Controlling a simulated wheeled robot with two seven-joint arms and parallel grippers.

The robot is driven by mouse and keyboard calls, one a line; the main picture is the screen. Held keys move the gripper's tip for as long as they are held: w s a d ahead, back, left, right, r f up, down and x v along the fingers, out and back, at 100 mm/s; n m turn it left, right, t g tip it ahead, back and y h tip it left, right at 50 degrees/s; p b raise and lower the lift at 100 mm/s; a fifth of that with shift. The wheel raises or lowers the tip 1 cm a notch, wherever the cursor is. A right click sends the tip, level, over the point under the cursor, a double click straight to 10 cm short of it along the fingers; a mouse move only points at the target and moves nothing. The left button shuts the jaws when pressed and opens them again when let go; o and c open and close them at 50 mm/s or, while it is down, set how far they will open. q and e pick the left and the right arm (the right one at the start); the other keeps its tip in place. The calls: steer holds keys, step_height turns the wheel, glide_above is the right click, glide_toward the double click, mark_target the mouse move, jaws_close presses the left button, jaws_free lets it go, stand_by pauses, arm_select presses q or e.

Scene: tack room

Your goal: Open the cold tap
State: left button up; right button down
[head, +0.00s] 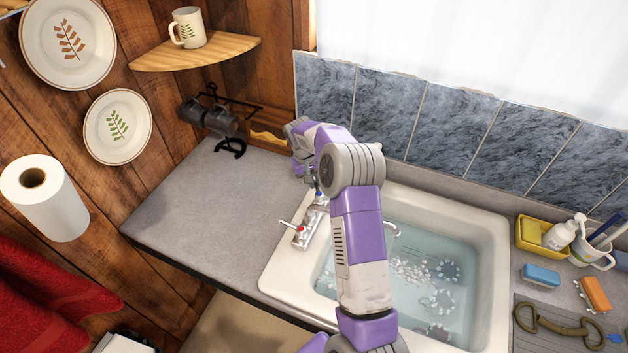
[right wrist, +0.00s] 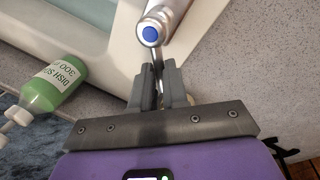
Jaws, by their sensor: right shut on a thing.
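The cold tap, with its blue marker (head: 319,194), is at the back left corner of the sink, partly hidden by my right arm. In the right wrist view its round blue cap (right wrist: 150,34) shows at the end of a chrome body, with a thin lever running down from it. My right gripper (right wrist: 158,88) is shut on that lever; in the head view the gripper (head: 306,172) is mostly hidden behind its own wrist. The hot tap with a red marker (head: 299,230) stands just in front of the cold one. My left gripper is not in view.
The white sink (head: 280,272) holds water with bubbles and dishes. The grey counter (head: 190,210) to its left is mostly clear. A green dish soap bottle (right wrist: 48,88) lies near the gripper in the wrist view. A yellow caddy (head: 527,245) and sponges sit right.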

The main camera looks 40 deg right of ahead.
steer(key=shift+f, duration=0.1)
steer(key=c, duration=1.1)
jaws_free()
steer(key=shift+w+d+f, duration=0.1)
steer(key=shift+d, duration=0.05)
steer(key=shift+c, duration=0.2)
step_height(320, 180, up, 8)
steer(key=a, duration=0.1)
steer(key=shift+w+a+f, duration=0.15)
steer(key=shift+w+a, duration=0.05)
steer(key=shift+w, duration=0.1)
steer(key=shift+f, duration=0.1)
